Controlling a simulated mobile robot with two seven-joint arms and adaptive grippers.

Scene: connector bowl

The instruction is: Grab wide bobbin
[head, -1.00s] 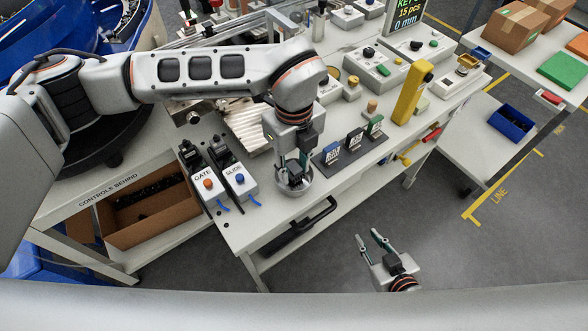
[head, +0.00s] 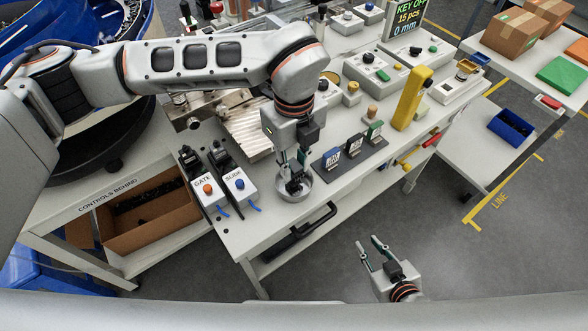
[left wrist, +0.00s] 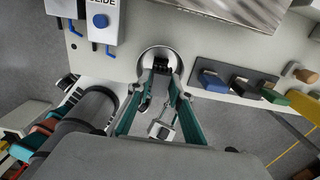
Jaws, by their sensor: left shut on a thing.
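My left gripper (head: 294,178) points down over the round metal bowl (head: 307,194) at the table's front edge. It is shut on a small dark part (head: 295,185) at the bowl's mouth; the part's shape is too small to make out. The left wrist view shows the bowl (left wrist: 175,60) with black pieces inside, and the left gripper's teal-edged fingers (left wrist: 160,95) reaching toward it. I cannot make out a wide bobbin by its shape. My right gripper (head: 368,245) is open and empty, low in front of the table, over the floor.
The GATE box (head: 205,190) and SLIDE box (head: 238,184) stand left of the bowl. A rack with labelled blocks (head: 352,145) and a yellow post (head: 411,98) stand to the right. A cardboard box (head: 150,222) of dark parts sits on a lower shelf.

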